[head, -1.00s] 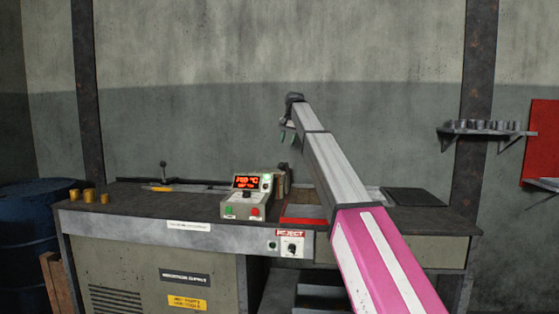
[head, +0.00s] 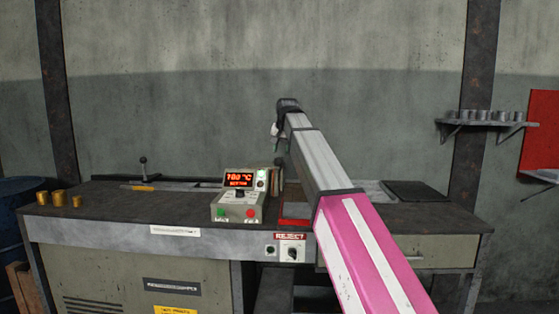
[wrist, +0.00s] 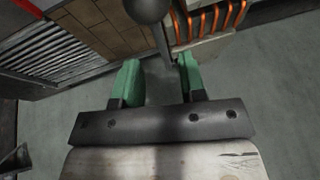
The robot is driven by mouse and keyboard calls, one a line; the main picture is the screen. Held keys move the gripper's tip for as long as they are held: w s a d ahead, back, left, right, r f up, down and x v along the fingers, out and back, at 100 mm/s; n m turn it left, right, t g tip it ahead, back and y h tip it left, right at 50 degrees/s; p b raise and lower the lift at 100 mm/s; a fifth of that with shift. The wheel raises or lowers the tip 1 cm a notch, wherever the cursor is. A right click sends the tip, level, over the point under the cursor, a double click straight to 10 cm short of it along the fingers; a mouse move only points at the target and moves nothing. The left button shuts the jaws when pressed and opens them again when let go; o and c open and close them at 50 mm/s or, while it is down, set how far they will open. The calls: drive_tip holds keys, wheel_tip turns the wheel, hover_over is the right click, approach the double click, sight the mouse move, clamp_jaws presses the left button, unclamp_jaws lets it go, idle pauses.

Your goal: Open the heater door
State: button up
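In the wrist view, my gripper (wrist: 160,68) is open, its two green fingers apart with nothing held. A dark lever with a round ball knob (wrist: 148,10) stands just beyond the fingers. Its stem points down toward the gap between them, and I cannot tell if it touches a finger. Orange coils (wrist: 212,24) sit beside it at the upper right. I cannot make out a heater door for certain. In the head view, my gripper (head: 276,131) is small at the far end of my arm, above the back of the bench, its fingers unclear.
The bench (head: 100,208) carries a control box (head: 238,205) with a lit red display, several brass cylinders (head: 58,198) and a small lever (head: 143,168) at the back left. A red-edged tray (head: 295,222) lies beside the box. A wall shelf (head: 485,124) is at right.

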drive_tip(key=x, duration=0.5)
drive_tip(key=shift+w+f, duration=0.1)
drive_tip(key=shift+f, duration=0.25)
clamp_jaws()
